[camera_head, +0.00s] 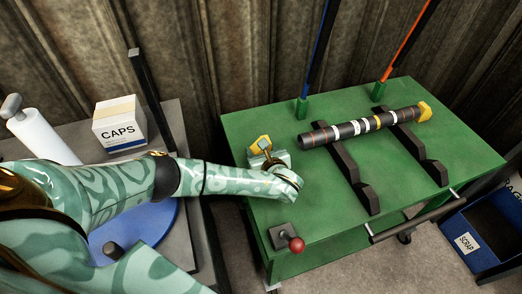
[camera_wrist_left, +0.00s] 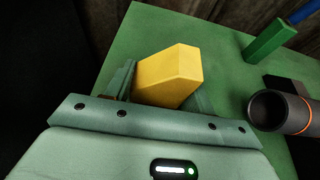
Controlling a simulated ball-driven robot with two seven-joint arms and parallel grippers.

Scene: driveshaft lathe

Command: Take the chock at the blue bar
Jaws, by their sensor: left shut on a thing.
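My left gripper (camera_head: 264,153) is shut on a yellow chock (camera_head: 258,143) over the left part of the green table. In the left wrist view the chock (camera_wrist_left: 168,76) sticks out from between the fingers (camera_wrist_left: 166,96), and its lower part is hidden. I cannot tell whether the chock touches the table. The blue bar (camera_head: 323,40) rises from a green socket (camera_head: 301,105) at the table's back edge, right of the gripper; its lower end also shows in the left wrist view (camera_wrist_left: 303,12). My right gripper is not in view.
The dark banded driveshaft (camera_head: 345,131) lies on two black cradles (camera_head: 356,183), its near end right of my gripper. A second yellow chock (camera_head: 425,110) is at its far end. An orange bar (camera_head: 405,40) stands behind. A red-knobbed lever (camera_head: 296,244) is at the front of the green table (camera_head: 335,235).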

